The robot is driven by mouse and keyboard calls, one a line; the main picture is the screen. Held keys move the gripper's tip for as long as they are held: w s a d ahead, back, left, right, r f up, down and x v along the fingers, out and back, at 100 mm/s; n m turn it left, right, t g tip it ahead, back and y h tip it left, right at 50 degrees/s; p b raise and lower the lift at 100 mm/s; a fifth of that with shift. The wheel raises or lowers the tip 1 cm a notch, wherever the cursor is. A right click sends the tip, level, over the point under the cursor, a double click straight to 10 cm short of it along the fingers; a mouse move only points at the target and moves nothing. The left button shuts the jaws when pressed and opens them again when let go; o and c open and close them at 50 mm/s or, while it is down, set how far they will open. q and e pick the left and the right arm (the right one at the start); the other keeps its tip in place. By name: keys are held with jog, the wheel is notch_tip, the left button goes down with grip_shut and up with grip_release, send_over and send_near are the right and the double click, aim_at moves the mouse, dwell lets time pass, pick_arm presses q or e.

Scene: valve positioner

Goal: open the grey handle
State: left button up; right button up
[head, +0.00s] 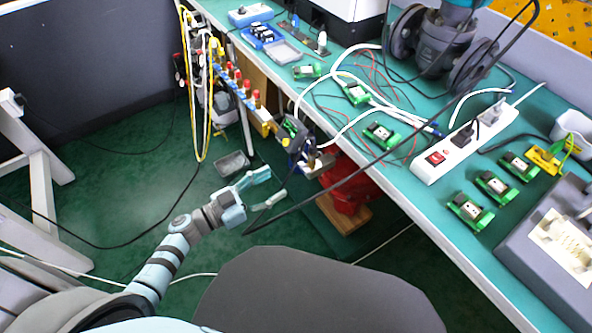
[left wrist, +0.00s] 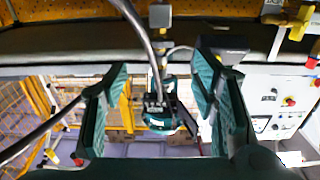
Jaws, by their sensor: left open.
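My left gripper (head: 278,183) is open and empty in the head view, in front of the table's left edge and below its top. Its two pale blue fingers point right and up, apart from the fittings. In the left wrist view, the dark teal fingers (left wrist: 158,72) stand wide apart. Between them, farther off, is a teal and black device (left wrist: 162,112) with a grey pipe. A row of brass fittings with red caps (head: 241,84) runs along the table edge, with a black and yellow part (head: 291,135) at its near end. I cannot surely pick out the grey handle. My right gripper is not in view.
The green-topped table (head: 384,173) carries a white power strip (head: 463,147), green modules and a large flanged valve (head: 440,45). Yellow and black cables hang near the fittings. A grey tray (head: 232,164) lies beyond my left gripper. Green floor at left is mostly open.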

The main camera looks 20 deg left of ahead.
aim_at(301, 168)
pick_arm(q)
jog(key=b+x, duration=0.1)
jog(key=x, duration=0.7)
jog(key=shift+w+d, duration=0.1)
jog(key=shift+w, duration=0.05)
jog(key=shift+c, duration=0.5)
jog(key=c, duration=1.1)
jog(key=shift+o, duration=0.2)
